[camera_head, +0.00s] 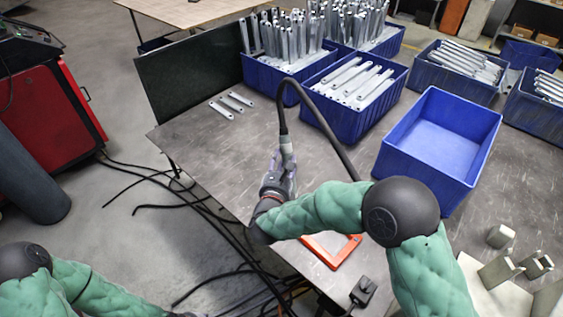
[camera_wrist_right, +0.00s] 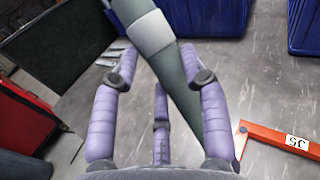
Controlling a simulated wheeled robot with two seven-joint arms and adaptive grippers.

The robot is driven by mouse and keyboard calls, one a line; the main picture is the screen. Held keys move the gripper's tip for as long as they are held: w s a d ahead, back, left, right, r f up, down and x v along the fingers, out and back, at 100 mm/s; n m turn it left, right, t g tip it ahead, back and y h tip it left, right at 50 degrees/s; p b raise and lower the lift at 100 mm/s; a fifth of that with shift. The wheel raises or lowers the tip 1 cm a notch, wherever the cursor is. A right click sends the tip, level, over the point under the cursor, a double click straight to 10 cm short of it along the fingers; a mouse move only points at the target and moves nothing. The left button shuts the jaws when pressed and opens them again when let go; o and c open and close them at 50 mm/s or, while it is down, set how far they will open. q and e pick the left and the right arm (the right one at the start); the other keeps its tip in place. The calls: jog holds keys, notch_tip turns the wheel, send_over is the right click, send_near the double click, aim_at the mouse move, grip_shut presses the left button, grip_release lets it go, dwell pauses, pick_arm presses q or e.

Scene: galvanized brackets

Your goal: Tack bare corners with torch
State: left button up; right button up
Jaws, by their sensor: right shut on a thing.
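My right gripper (camera_head: 280,178) is shut on the welding torch (camera_head: 286,146), which stands up from its fingers above the table's left edge. The torch's black cable arches up and back toward my right arm. In the right wrist view, the purple fingers of my right gripper (camera_wrist_right: 162,80) are around the torch's dark handle (camera_wrist_right: 178,85), with a pale collar (camera_wrist_right: 148,32) farther up. Three flat galvanized pieces (camera_head: 231,104) lie apart on the table by the dark screen. My left arm shows at the lower left, but its gripper is out of view.
Blue bins (camera_head: 355,124) of galvanized pieces stand at the back, and an empty blue bin (camera_head: 398,150) at the right. A red-orange angled frame (camera_head: 345,251) lies partly behind my right arm. Metal blocks (camera_head: 499,236) are at lower right. A dark screen (camera_head: 190,78) borders the table's far left.

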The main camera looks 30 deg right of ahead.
jog(key=shift+f+b, duration=1)
jog(key=shift+f, duration=1.95)
jog(key=shift+f+b, duration=0.5)
jog(key=shift+b, duration=0.05)
dwell(0.5)
jog(key=shift+r, duration=0.1)
jog(key=shift+r+p, duration=1)
jog(key=shift+r, duration=1.95)
